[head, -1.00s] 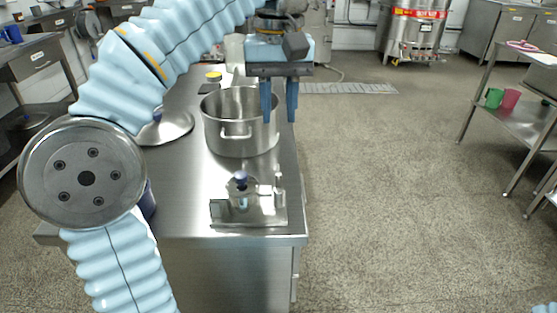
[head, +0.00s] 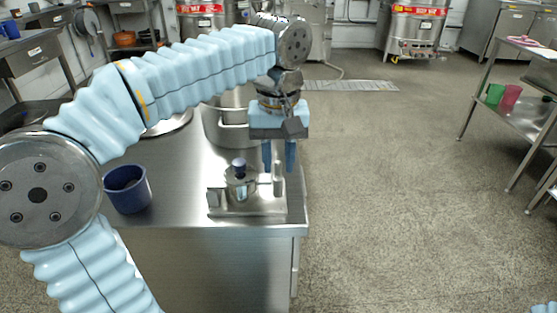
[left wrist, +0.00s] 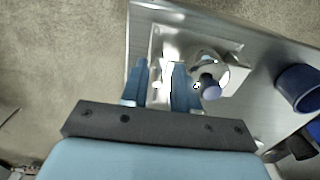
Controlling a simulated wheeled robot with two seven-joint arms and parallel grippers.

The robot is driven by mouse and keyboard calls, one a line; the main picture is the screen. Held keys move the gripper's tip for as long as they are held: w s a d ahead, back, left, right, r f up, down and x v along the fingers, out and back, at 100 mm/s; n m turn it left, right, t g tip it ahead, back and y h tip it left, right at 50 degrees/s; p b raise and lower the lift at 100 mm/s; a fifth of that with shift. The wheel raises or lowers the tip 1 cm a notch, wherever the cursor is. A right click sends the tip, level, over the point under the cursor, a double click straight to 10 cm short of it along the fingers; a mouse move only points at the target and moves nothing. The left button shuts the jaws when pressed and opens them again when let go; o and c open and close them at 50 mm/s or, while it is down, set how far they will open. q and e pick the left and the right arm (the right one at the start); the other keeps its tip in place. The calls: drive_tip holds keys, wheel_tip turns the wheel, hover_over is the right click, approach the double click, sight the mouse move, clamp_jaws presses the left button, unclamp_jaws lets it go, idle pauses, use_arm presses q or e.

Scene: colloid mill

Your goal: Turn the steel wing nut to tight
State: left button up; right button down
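A steel fixture plate (head: 255,208) lies near the front edge of the steel counter. On it stands a round steel fitting (head: 241,184) with a dark blue knob (head: 239,164), also seen in the left wrist view (left wrist: 211,91). A slim upright steel piece (head: 278,180) stands at its right; it may carry the wing nut, but the wing shape cannot be made out. My left gripper (head: 279,166) points down just above and behind this piece, its fingers apart. In the left wrist view the fingers (left wrist: 160,72) lie over the plate with bright steel between them.
A dark blue cup (head: 128,190) stands on the counter (head: 170,205) left of the fixture. A large steel pot (head: 228,125) stands behind the fixture, partly hidden by my left arm. The counter ends right of the fixture; open floor lies beyond.

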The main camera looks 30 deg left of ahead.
use_arm(q)
drive_tip(key=shift+c, duration=0.2)
clamp_jaws()
